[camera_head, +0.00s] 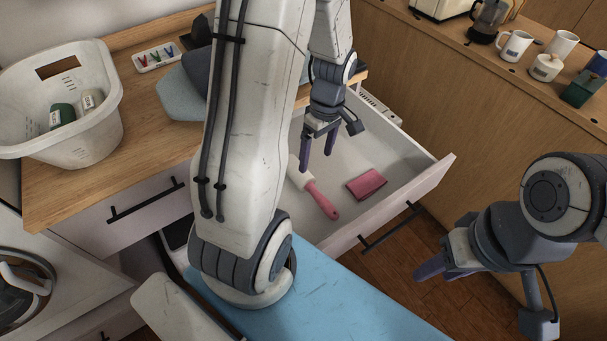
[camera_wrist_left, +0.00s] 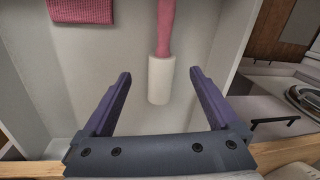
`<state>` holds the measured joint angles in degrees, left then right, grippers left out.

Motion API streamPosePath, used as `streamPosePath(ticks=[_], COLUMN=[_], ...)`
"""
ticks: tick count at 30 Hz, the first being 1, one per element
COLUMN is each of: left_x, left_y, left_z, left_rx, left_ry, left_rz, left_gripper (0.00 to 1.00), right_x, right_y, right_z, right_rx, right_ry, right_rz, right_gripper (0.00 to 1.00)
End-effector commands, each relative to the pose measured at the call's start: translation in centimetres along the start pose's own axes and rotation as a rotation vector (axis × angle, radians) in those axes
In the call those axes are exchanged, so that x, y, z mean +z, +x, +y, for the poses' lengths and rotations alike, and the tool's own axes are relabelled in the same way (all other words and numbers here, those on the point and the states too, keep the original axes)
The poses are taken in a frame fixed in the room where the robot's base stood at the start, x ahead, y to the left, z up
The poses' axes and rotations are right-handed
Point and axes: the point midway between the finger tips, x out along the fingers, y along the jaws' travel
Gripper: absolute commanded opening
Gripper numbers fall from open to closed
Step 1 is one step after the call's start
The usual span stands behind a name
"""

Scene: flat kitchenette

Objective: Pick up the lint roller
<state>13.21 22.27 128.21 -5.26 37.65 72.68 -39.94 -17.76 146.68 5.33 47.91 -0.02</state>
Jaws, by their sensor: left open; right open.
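The lint roller (camera_head: 319,198) lies in the open drawer (camera_head: 395,140). It has a pink handle and a white roll, and the roll's upper part is partly hidden by my left gripper in the head view. My left gripper (camera_head: 317,160) is open above the drawer, over the roll end. In the left wrist view the roller (camera_wrist_left: 160,78) shows between the spread fingers of my left gripper (camera_wrist_left: 160,88), with its handle pointing away. It is apart from both fingers. My right gripper (camera_head: 432,270) is open and empty, to the right of the drawer, above the floor.
A folded pink cloth (camera_head: 367,184) lies in the drawer to the right of the roller; it also shows in the left wrist view (camera_wrist_left: 80,10). The drawer walls stand around both. A white laundry basket (camera_head: 95,120) stands on the wooden counter. A blue surface (camera_head: 340,305) lies in front.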

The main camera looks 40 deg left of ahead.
Motion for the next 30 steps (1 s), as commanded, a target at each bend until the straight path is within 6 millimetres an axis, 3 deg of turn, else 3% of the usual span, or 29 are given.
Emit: streamPosePath(ticks=[6,14,21,30], left_x=[0.0,0.0,-0.1,-0.1], left_y=[3.6,5.7,9.2,9.8], left_z=[-0.1,-0.2,-0.1,-0.1], left_rx=[-0.006,-0.006,-0.005,-0.001], left_ry=[-0.007,-0.004,-0.004,-0.003], left_rz=[-0.003,-0.003,-0.003,-0.001], left_gripper=[0.95,0.95,0.95,0.95], right_x=[0.0,0.0,0.0,0.0], right_y=[0.3,0.3,0.2,0.3], right_z=[0.0,0.0,0.0,0.0], right_rx=[0.000,0.000,0.000,0.000], right_ry=[0.000,0.000,0.000,0.000], right_rz=[0.000,0.000,0.000,0.000], right_gripper=[0.45,0.45,0.45,0.45])
